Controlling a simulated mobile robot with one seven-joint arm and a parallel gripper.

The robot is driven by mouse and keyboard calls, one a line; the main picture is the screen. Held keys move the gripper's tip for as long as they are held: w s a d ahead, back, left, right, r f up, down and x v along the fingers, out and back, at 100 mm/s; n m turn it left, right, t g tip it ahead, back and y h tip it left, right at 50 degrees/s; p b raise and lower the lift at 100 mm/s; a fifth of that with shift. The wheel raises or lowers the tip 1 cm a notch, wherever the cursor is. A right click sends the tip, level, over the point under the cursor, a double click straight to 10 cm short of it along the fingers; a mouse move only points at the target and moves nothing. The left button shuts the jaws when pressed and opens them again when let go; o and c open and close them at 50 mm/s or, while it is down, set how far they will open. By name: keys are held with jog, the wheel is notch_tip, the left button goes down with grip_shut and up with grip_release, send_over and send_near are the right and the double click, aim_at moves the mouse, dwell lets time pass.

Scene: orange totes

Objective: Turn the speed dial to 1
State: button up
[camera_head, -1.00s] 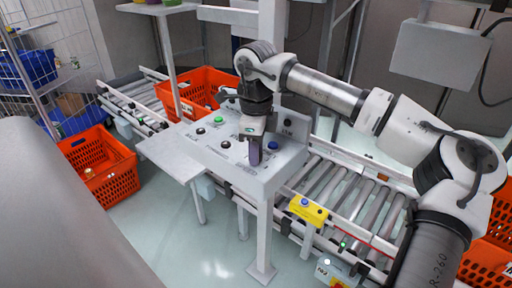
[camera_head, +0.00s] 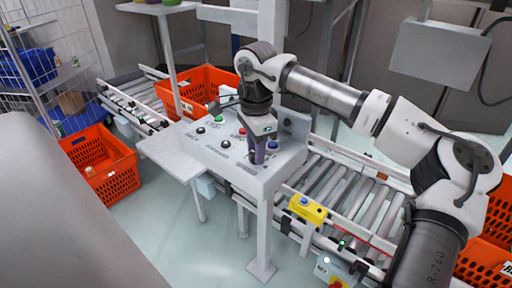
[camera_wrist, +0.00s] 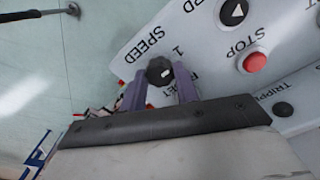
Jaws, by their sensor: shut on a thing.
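The speed dial (camera_wrist: 158,70) is a small dark round knob with a pale mark on its right part. It sits on the white control panel (camera_wrist: 205,62), beside the printed word SPEED and near a printed 1. My gripper (camera_wrist: 160,82) points down at the panel, with its two purple fingers on either side of the dial, shut on it. In the head view my gripper (camera_head: 258,152) stands over the front right part of the panel and hides the dial.
A roller conveyor (camera_head: 345,195) and orange totes (camera_head: 104,168) surround the panel.

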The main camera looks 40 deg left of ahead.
dwell(0.4)
jog(key=o, duration=1)
jog(key=shift+c, duration=0.2)
notch_tip(320, 180, up, 14)
jog(key=b, duration=0.1)
jog(key=shift+f, duration=0.1)
